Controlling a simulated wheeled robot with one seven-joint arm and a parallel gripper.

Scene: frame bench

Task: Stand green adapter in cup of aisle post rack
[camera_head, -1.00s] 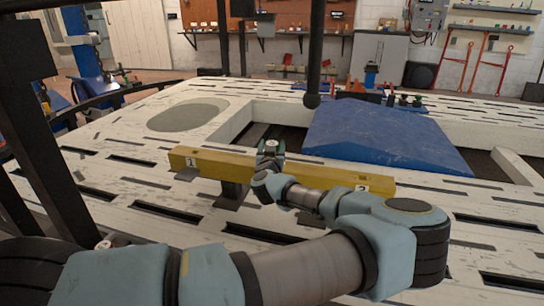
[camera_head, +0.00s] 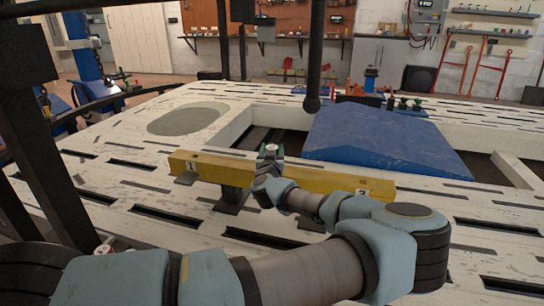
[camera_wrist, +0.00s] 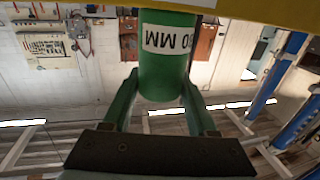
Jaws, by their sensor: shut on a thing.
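The green adapter (camera_wrist: 165,65) is a cylinder with a white label, its lettering upside down in the wrist view. My gripper (camera_wrist: 160,100) is shut on it, with one green finger on each side. In the head view my gripper (camera_head: 269,153) is at the middle of the yellow beam (camera_head: 225,171), and the adapter is mostly hidden there. In the wrist view the yellow beam (camera_wrist: 285,12) fills the top edge, close to the adapter's end; I cannot tell whether they touch. I cannot make out the aisle post rack or its cup with certainty.
A blue wedge-shaped cover (camera_head: 375,137) lies behind the beam to the right. A holder with several small coloured parts (camera_head: 405,104) stands beyond it. A dark vertical post (camera_head: 313,60) hangs near the centre. The slotted white bench (camera_head: 130,190) is largely clear on the left.

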